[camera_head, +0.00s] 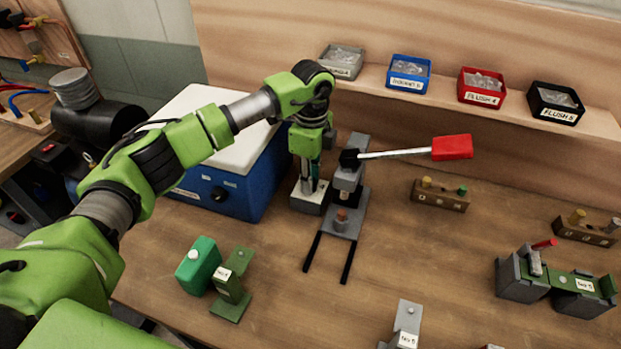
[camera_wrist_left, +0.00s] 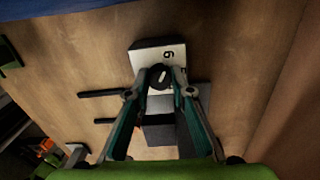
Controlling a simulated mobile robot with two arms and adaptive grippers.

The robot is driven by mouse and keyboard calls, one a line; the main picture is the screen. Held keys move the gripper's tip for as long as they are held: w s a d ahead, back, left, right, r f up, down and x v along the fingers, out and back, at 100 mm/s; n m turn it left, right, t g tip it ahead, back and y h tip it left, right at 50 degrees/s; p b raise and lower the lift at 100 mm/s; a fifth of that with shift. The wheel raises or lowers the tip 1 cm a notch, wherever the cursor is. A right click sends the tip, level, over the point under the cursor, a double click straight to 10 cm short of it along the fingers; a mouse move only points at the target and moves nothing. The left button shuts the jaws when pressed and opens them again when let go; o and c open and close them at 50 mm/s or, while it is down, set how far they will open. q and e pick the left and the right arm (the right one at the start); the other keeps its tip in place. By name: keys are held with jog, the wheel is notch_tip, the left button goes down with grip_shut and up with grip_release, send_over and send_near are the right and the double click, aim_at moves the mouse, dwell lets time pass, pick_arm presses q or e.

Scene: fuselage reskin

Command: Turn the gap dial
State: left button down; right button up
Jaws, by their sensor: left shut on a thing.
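The gap dial (camera_wrist_left: 159,76) is a small black round knob with a pale pointer mark. It sits on a pale block (camera_wrist_left: 148,52) that bears a dark numeral, perhaps a 6 or 9 seen turned. My left gripper (camera_wrist_left: 160,80) points down at the dial, its fingertips shut on the knob's two sides. In the head view the left gripper (camera_head: 310,183) reaches down onto the same pale block (camera_head: 308,202), beside the grey lever press (camera_head: 347,183); the knob itself is hidden there. My right gripper is not in view.
The press's red-handled lever (camera_head: 452,148) sticks out to the right. A blue box with a white lid (camera_head: 217,130) stands close on the left. Labelled bins (camera_head: 409,73) line the back shelf.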

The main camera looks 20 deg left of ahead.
pick_arm(q)
jog(key=shift+w+r, duration=0.1)
dwell(0.3)
jog(key=c, duration=1.8)
grip_release()
notch_tip(320, 180, up, 12)
jog(key=shift+w+f, duration=0.1)
